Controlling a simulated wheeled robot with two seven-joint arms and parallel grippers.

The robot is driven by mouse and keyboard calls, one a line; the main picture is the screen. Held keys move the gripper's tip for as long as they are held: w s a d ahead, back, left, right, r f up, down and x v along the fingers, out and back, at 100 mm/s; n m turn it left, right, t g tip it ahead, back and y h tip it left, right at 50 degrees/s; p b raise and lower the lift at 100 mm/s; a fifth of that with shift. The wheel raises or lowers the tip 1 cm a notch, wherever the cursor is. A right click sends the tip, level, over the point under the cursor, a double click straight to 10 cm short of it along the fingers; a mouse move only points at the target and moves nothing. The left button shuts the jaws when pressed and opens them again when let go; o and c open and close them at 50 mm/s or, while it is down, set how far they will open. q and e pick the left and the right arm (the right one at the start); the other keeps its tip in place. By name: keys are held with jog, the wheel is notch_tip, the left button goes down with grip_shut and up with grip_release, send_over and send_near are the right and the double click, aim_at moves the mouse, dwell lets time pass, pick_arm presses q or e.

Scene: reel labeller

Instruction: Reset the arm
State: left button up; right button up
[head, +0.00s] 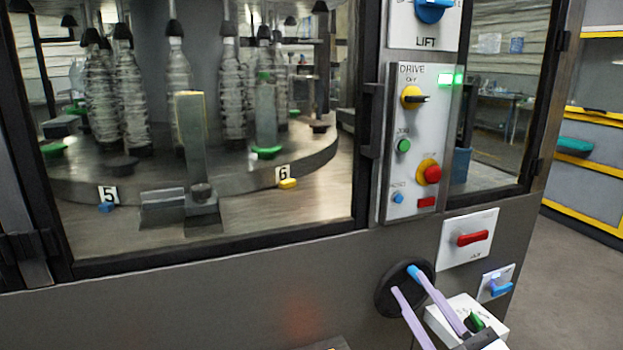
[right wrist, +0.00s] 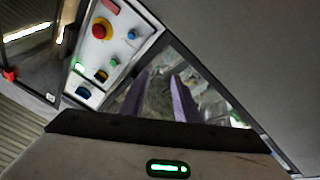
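My right gripper (head: 405,281) comes up from the bottom right in the head view, its two lilac fingers apart with nothing seen between them. Its fingertips overlap a round black handwheel (head: 382,292) on the machine's front; I cannot tell whether they touch it. A light blue piece shows at one fingertip, perhaps the wheel's handle. In the right wrist view the gripper (right wrist: 160,82) is also open, with a blurred background between the fingers. My left gripper is in neither view.
The drive panel (head: 410,160) has a yellow-and-black knob, buttons and a lit green lamp. Below are a red handle (head: 472,238), a blue handle (head: 501,289) and a white box (head: 440,322). Bottles stand behind the window (head: 235,235). Floor is clear at right.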

jog(key=s+d+f+m+g+h, duration=0.1)
jog(key=s+f+m+g+h, duration=0.2)
jog(key=f, duration=0.7)
jog(key=s+d+f+m+g+h, duration=0.1)
jog(key=s+f+m+g+h, duration=0.25)
jog(key=f, duration=0.55)
jog(key=s+a+f+m+g, duration=0.1)
jog(key=s+a+f+g, duration=0.1)
jog(key=s+f, duration=0.6)
jog(key=s+a+f+m+g+y, duration=0.1)
jog(key=s+f+g, duration=0.2)
jog(key=s+f, duration=0.5)
jog(key=s, duration=0.3)
jog(key=shift+a+f, duration=0.35)
